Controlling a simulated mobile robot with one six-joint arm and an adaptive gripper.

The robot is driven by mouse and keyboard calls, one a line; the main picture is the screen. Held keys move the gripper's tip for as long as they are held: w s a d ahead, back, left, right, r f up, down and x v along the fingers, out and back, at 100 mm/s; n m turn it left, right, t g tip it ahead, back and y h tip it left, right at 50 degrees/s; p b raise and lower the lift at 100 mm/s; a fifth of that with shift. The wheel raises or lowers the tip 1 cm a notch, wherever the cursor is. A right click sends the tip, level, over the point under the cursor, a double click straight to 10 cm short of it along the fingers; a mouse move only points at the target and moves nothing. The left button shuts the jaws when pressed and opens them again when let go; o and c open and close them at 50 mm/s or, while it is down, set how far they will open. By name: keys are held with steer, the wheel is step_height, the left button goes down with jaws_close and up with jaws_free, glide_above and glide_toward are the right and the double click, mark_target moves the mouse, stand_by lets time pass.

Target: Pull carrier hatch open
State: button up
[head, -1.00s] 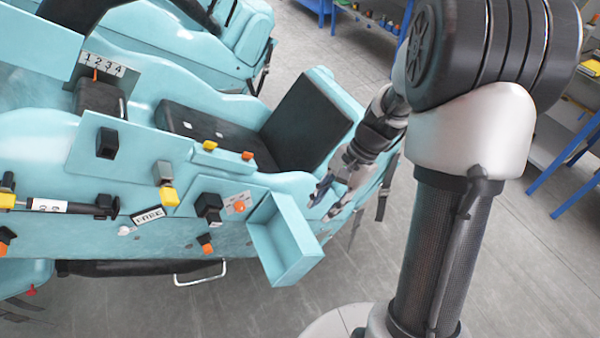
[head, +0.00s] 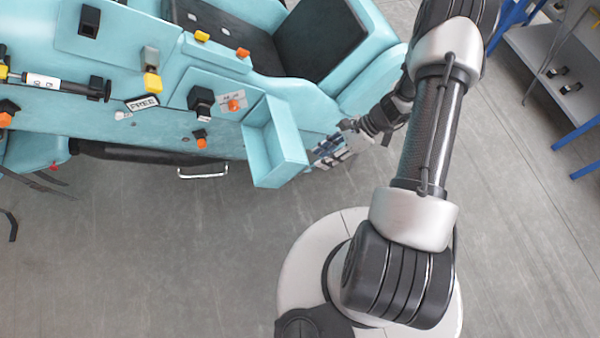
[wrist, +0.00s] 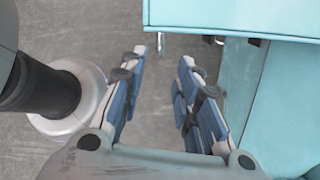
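The teal carrier (head: 340,110) fills the upper left of the head view. A teal open-topped box (head: 278,170) juts from its side, and I cannot tell whether this is the hatch. My gripper (head: 330,150) is just right of the box, close to the carrier side. In the wrist view my gripper (wrist: 163,60) is open, with blue-padded fingers apart and nothing between them. Beyond the fingertips are a teal panel (wrist: 240,14) and a small metal piece at its lower edge. A larger teal surface (wrist: 285,100) lies to the right.
The carrier side has black knobs, orange and yellow knobs and a "FREE" label (head: 142,102). A silver bar handle (head: 203,174) sits low on it. Blue-legged shelving (head: 570,70) stands at the right. The grey floor in front is clear.

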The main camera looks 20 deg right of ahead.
mark_target(300, 173)
steer(key=b+x, duration=0.2)
steer(key=x, duration=0.9)
steer(key=shift+f+b, duration=0.1)
steer(key=shift+b, duration=0.2)
steer(key=shift+c, duration=0.4)
jaws_close()
steer(key=shift+a, duration=0.1)
